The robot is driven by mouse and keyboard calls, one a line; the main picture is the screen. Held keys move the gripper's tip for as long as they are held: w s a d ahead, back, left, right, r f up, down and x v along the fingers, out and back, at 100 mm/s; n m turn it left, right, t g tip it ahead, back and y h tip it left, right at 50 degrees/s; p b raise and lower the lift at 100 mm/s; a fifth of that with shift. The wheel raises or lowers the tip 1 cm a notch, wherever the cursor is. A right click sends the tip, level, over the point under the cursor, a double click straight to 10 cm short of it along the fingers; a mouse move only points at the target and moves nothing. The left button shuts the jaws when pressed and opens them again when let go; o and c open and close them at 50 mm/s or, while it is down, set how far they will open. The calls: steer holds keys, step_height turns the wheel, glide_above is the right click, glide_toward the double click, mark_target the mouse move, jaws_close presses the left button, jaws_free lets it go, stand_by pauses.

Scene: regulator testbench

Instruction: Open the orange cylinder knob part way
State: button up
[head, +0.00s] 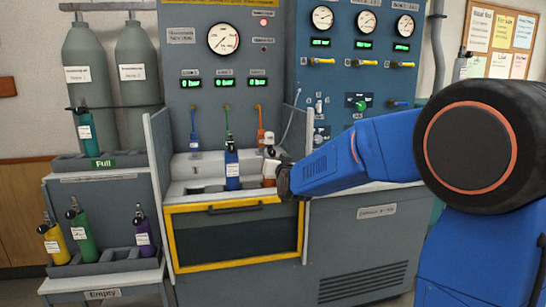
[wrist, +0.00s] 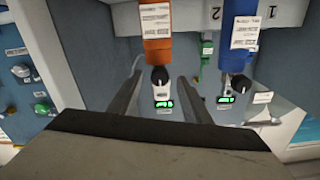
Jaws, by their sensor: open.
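The orange cylinder (wrist: 157,52) stands upright in the bench bay, with a white label. In the head view it (head: 268,170) is partly covered by my gripper (head: 284,180). In the wrist view, which is turned upside down, its black knob (wrist: 159,75) sits on a pale valve head (wrist: 163,91). My gripper (wrist: 161,77) is open, one finger on each side of the knob, with visible gaps; I cannot tell whether the knob lies fully between the fingertips in depth.
A blue cylinder (head: 232,168) stands close beside the orange one. A yellow-framed door (head: 240,238) is below the bay. Grey side panels (head: 160,150) bound the bay. Racks with several small cylinders stand at the left.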

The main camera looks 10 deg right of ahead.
mark_target(272, 153)
steer(key=shift+w, duration=1.2)
steer(key=c, duration=1.1)
steer(key=shift+o, duration=0.2)
steer(key=shift+n, duration=3.2)
steer(key=o, duration=1.1)
steer(key=shift+c, duration=0.2)
